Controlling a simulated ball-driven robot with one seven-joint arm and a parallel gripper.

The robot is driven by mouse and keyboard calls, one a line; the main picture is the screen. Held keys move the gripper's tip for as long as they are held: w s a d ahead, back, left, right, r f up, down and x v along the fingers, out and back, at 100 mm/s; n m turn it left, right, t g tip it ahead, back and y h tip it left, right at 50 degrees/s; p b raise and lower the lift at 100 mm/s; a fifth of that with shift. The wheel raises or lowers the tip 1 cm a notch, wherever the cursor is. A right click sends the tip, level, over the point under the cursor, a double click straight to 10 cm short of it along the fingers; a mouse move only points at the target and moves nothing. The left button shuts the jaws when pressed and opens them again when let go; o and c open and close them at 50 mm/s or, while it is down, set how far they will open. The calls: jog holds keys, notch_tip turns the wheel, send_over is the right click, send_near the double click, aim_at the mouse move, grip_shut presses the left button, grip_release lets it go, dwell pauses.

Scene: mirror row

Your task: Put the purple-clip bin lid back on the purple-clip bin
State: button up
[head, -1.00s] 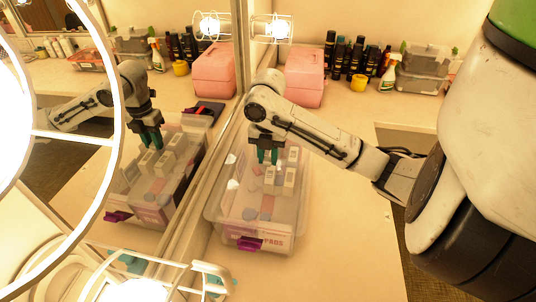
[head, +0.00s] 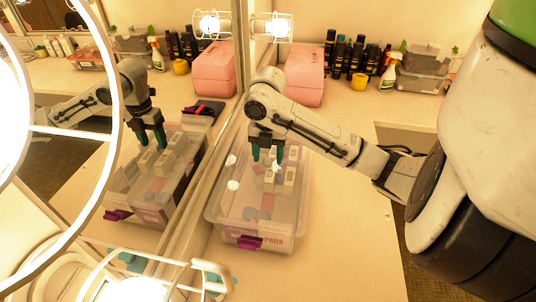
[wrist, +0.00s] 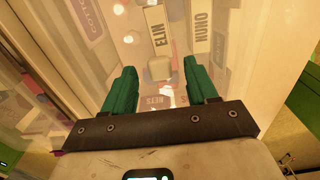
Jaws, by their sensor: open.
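The purple-clip bin (head: 225,226) is a clear tub with a purple clip (head: 249,242) on its front, standing on the counter against the mirror. A clear lid (head: 236,183) lies over its top; I cannot tell whether it is fully seated. My gripper (head: 267,162) is above the lid with its two green fingers apart. In the wrist view, the open gripper (wrist: 161,85) has a small pale knob (wrist: 158,68) between and just beyond its fingertips, not clamped. White labelled boxes "ELIN" (wrist: 157,33) and "NUNO" (wrist: 201,28) show there.
A pink case (head: 305,75), dark bottles (head: 345,58), a yellow cup (head: 358,83), a spray bottle (head: 388,75) and grey bins (head: 422,66) stand behind. A caged lamp is at the front left. The counter right of the bin is clear.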

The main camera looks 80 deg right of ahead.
notch_tip(320, 180, up, 16)
jog(key=p, duration=0.6)
jog(key=shift+r, duration=0.25)
dwell(1.3)
